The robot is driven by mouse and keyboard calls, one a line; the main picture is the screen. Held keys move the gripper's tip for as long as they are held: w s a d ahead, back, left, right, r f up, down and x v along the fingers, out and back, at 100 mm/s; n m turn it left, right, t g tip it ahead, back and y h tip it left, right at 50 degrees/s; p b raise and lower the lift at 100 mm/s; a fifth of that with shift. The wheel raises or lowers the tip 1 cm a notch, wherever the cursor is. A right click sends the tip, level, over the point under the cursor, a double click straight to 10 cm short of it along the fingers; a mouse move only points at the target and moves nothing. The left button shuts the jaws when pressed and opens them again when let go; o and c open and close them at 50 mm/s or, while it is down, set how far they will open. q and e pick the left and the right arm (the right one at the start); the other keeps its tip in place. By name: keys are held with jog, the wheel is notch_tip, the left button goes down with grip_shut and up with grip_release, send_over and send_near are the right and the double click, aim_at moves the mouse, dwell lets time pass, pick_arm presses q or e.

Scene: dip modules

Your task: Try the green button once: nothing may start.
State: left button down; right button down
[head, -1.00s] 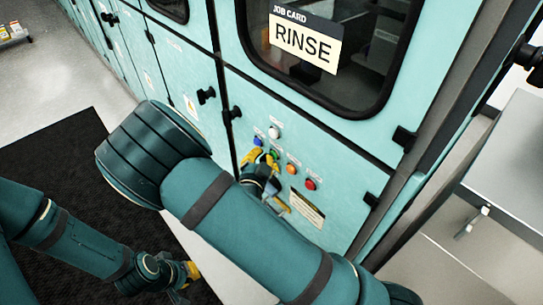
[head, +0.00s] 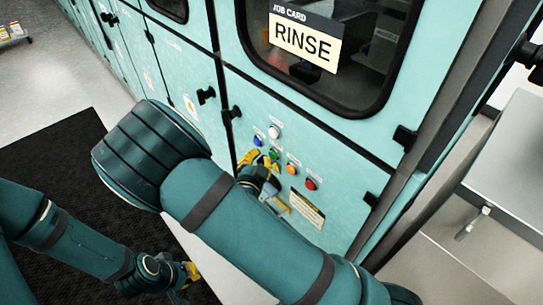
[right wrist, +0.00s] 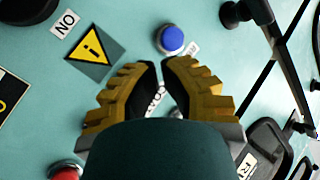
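In the head view, the green button (head: 274,155) sits on the teal machine panel between blue (head: 258,140), white (head: 275,131), orange (head: 291,168) and red (head: 310,184) buttons. My right gripper (head: 256,160) is beside it, to its lower left, in front of the panel. In the right wrist view the gripper's (right wrist: 161,66) yellow and black fingertips almost meet, with nothing between them. The blue button (right wrist: 171,40) shows just beyond the tips; the green button cannot be seen there. My left gripper (head: 188,275) hangs low over the floor, its opening unclear.
A window with a RINSE job card (head: 303,43) is above the buttons. Black latches (head: 206,96) stick out from the panel. A warning sign (right wrist: 92,47) is near the fingers. A grey table (head: 515,165) stands at the right; a dark mat (head: 65,165) lies at the left.

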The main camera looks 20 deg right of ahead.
jog(key=shift+s+a, duration=0.1)
jog(key=shift+a, duration=0.15)
jog(key=a, duration=0.1)
jog(key=s+a, duration=0.1)
jog(key=a, duration=0.2)
jog(key=shift+s+a, duration=0.3)
dwell(0.9)
